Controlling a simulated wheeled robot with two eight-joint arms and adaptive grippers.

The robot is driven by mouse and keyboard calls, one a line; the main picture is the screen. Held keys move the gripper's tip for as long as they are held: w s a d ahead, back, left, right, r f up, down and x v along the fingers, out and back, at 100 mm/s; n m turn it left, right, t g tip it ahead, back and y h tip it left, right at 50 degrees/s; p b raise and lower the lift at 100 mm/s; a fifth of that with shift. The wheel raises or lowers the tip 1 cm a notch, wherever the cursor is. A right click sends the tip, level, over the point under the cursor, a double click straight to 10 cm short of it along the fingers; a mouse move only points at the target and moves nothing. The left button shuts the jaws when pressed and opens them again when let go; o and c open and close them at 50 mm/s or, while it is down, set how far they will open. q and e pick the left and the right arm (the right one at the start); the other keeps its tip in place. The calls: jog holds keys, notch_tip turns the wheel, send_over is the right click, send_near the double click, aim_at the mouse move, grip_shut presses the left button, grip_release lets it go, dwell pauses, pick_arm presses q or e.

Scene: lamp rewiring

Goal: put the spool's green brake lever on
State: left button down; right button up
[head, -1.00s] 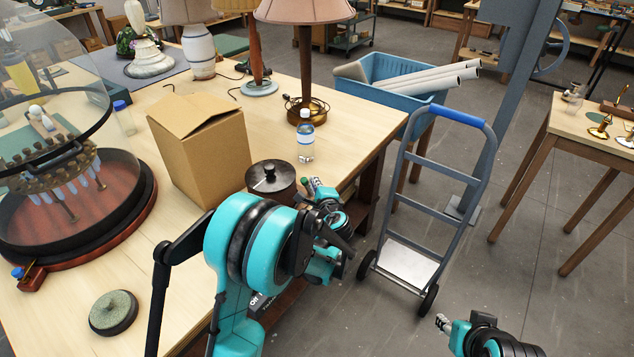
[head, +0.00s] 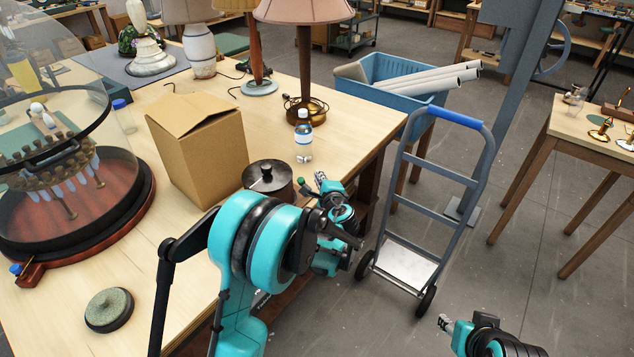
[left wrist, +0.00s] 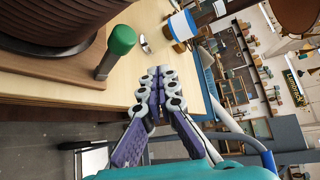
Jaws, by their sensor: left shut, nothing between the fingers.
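The dark brown spool (head: 268,181) stands near the table's right edge in the head view. Its ribbed winding (left wrist: 55,20) and wooden base (left wrist: 50,68) fill the upper left of the left wrist view. The green brake lever (left wrist: 121,40) is a green knob on a short metal stalk at the base's end; its knob shows small beside the spool in the head view (head: 301,182). My left gripper (head: 321,179) is shut and empty, right of the lever and apart from it; its fingers (left wrist: 160,84) lie together. My right gripper (head: 444,322) is low right, too small to read.
A lamp (head: 305,65) stands farther back. A hand truck (head: 437,180) stands on the floor right of the table (head: 352,140).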

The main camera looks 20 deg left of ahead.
pick_arm(q)
jog(key=s+d+f+p, duration=0.1)
jog(key=s+d+f, duration=0.1)
jog(key=s+d, duration=0.3)
jog(key=s, duration=0.3)
jog(key=shift+d+f, duration=0.25)
jog(key=shift+f, duration=0.05)
jog(key=shift+r, duration=0.1)
